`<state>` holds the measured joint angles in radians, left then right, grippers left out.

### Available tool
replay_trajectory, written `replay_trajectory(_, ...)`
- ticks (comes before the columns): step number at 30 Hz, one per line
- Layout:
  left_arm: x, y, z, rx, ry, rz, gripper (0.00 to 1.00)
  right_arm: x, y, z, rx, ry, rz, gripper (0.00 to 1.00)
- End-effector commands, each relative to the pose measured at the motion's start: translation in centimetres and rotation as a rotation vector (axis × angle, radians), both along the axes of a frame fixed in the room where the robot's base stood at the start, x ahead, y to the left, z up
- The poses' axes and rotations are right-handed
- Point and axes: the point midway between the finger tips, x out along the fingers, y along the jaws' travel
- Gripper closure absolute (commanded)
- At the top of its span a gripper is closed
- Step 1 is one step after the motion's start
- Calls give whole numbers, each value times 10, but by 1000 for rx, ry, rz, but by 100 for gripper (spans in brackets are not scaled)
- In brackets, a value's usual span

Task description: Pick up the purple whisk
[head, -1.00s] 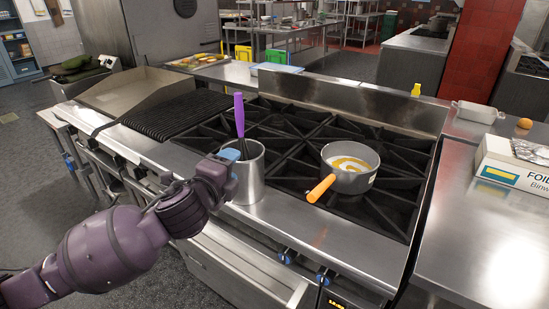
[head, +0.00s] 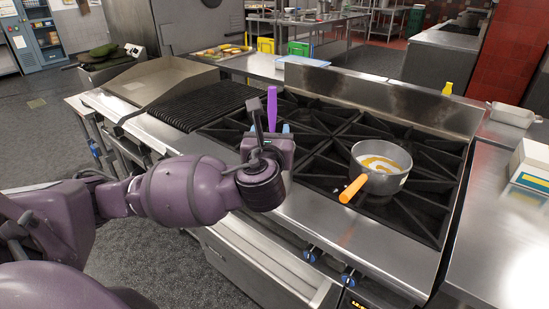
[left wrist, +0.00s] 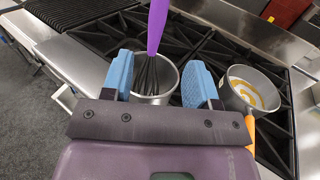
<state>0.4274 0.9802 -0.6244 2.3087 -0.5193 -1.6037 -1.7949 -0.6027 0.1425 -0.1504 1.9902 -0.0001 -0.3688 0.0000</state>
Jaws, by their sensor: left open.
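The purple whisk (head: 271,106) stands upright in a metal pot, its handle showing above my left wrist in the head view. In the left wrist view the whisk's purple handle (left wrist: 156,26) rises between my fingers, with its dark wires inside the metal pot (left wrist: 167,93). My left gripper (left wrist: 160,75) is open, with blue fingertips on either side of the whisk and apart from it. In the head view my left gripper (head: 283,130) mostly hides the pot and the lower whisk. My right gripper is not in view.
A saucepan (head: 381,170) with an orange handle and yellowish contents sits on the stove grates (head: 325,138) to the right. A ribbed grill (head: 213,104) lies to the left. A steel counter (head: 495,225) is at the right, with a foil box (head: 532,170) on it.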

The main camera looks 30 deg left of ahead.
Motion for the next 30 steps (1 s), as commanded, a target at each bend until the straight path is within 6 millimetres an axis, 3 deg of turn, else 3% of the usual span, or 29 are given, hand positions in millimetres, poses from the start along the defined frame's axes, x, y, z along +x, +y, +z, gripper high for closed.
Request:
replay_trajectory(6, 28, 16, 0, 0, -1, 2, 46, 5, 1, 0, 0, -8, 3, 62)
replay_trajectory(16, 48, 30, 0, -2, -2, 1, 46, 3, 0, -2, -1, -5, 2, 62)
replay_trajectory(24, 77, 50, 0, -3, -2, 0, 46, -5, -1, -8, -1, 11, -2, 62)
replay_trajectory(30, 83, 53, 1, -4, -2, 0, 46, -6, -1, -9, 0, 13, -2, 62)
